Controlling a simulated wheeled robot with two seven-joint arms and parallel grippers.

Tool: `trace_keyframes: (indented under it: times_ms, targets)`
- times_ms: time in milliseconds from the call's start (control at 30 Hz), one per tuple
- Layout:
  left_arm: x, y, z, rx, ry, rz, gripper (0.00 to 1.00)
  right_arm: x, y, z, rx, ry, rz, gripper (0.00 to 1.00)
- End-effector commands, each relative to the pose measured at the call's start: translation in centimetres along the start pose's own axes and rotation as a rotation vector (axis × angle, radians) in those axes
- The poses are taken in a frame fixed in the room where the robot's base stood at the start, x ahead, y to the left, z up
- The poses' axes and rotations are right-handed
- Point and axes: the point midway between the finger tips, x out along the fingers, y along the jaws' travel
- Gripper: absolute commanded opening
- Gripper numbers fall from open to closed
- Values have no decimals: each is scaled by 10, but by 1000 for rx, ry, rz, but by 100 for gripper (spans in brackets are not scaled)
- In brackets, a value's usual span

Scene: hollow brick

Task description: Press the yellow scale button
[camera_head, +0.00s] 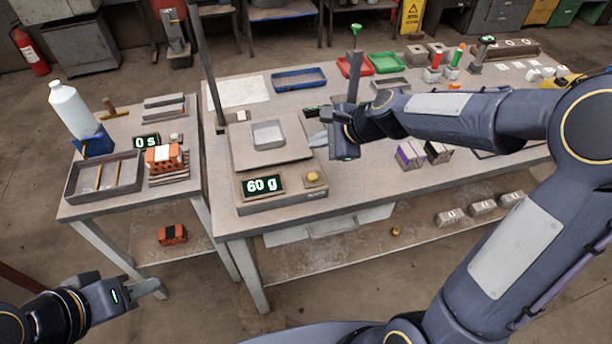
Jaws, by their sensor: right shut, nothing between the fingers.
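The yellow button (313,177) is on the front panel of the scale (308,196), right of its lit display (264,186), which reads 60 g.
A side table at left holds a white bottle (72,110), a grey tray (75,193), a timer reading 0 s (146,142) and an orange hollow brick (165,158). A post (208,60) stands behind the scale. Purple-and-black blocks (411,156) lie to its right.

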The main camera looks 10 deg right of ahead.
Motion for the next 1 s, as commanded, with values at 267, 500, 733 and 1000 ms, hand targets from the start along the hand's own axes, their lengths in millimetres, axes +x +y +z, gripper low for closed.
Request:
trace_keyframes:
  times_ms: [267,500,733,1000]
  targets:
    - [0,0,0,0,0,0,36,3,-2,-1,19,0,-1,0]
    - [3,-2,2,0,0,0,36,6,1,-3,17,0,0,0]
    - [21,-10,11,0,0,0,36,21,12,-14,16,0,0,0]
    - [53,-24,27,0,0,0,36,49,33,-34,16,0,0,0]
